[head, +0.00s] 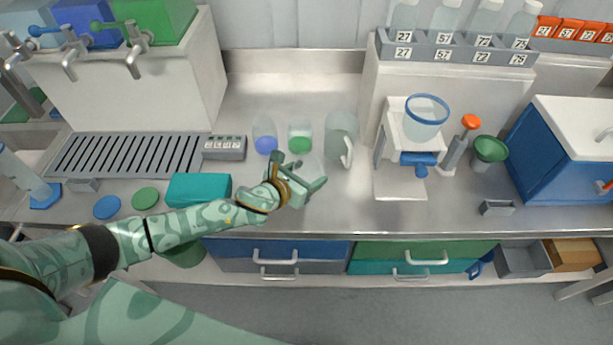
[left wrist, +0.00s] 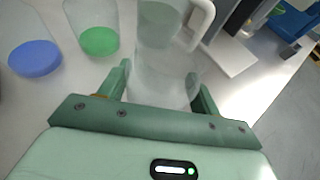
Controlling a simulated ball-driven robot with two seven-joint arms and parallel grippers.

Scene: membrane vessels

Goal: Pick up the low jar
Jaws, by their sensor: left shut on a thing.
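The low jar, clear and empty-looking, shows faintly in the left wrist view (left wrist: 158,84) between the two fingers of my left gripper (left wrist: 158,82). In the head view my left gripper (head: 301,171) is over the steel counter, its fingers spread around the jar, whose outline is hard to make out there. The gripper is shut on the jar. I cannot tell whether the jar still touches the counter. My right gripper is not in view.
Just behind stand a vessel with a blue bottom (head: 265,136), one with a green bottom (head: 300,137) and a clear jug with a handle (head: 341,135). A teal box (head: 198,188) lies left. A white stand with a blue-rimmed vessel (head: 426,118) is to the right.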

